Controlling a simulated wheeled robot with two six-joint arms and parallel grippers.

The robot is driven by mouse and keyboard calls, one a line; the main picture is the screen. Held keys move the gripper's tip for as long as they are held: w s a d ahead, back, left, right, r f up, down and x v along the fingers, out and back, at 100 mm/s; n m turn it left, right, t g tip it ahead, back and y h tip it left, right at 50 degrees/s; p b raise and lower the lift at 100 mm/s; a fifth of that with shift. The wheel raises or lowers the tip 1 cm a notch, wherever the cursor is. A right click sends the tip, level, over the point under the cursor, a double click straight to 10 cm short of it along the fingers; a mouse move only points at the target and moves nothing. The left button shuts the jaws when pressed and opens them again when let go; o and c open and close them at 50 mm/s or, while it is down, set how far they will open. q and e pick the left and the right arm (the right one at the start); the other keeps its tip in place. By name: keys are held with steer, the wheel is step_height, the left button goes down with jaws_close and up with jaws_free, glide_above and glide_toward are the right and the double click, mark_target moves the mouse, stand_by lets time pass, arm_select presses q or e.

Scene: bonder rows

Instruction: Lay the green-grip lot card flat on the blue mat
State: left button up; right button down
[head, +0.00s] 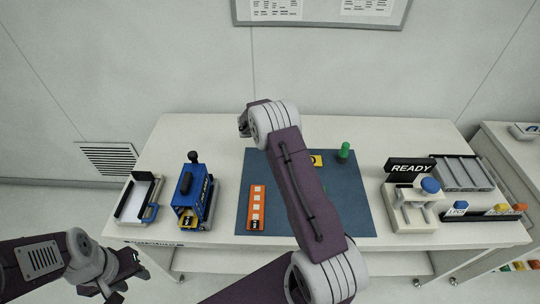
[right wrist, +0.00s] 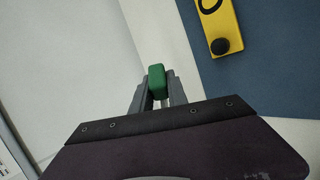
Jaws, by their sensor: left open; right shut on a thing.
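In the right wrist view my right gripper (right wrist: 157,90) is shut on a green grip (right wrist: 156,80). The card itself cannot be made out there. In the head view my right arm reaches over the blue mat (head: 360,210) and hides part of it; its fingers and the held grip do not show clearly. The blue mat's edge also shows in the right wrist view (right wrist: 262,85), to the right of the grip and apart from it in the picture. My left gripper (head: 124,277) is open and empty, low at the left, in front of the table.
On the mat are an orange strip (head: 257,205), a yellow piece (head: 316,160) with a black knob, and a green knobbed thing (head: 344,152). A blue machine (head: 188,200) and a white tray (head: 133,203) stand left. A READY sign (head: 411,169) and press (head: 408,212) stand right.

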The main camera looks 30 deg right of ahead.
steer(key=shift+d+f, duration=0.15)
steer(key=shift+f, duration=0.05)
steer(key=shift+w+d+f+m+t, duration=0.1)
steer(key=shift+w+f+m+t, duration=0.2)
steer(key=shift+t, duration=0.1)
steer(key=shift+s+r, duration=0.1)
steer(key=shift+r, duration=0.05)
steer(key=shift+s, duration=0.1)
step_height(320, 180, down, 7)
steer(key=b, duration=0.3)
steer(key=shift+f, duration=0.2)
step_height(320, 180, down, 2)
steer(key=b, duration=0.2)
steer(key=shift+b, duration=0.4)
steer(key=shift+f+b, duration=0.35)
steer(key=shift+b, duration=0.05)
arm_select(q)
step_height(320, 180, down, 6)
steer(key=shift+w+f, duration=0.25)
steer(key=shift+w, duration=0.1)
steer(key=shift+d, duration=0.1)
arm_select(e)
steer(key=shift+r, duration=0.1)
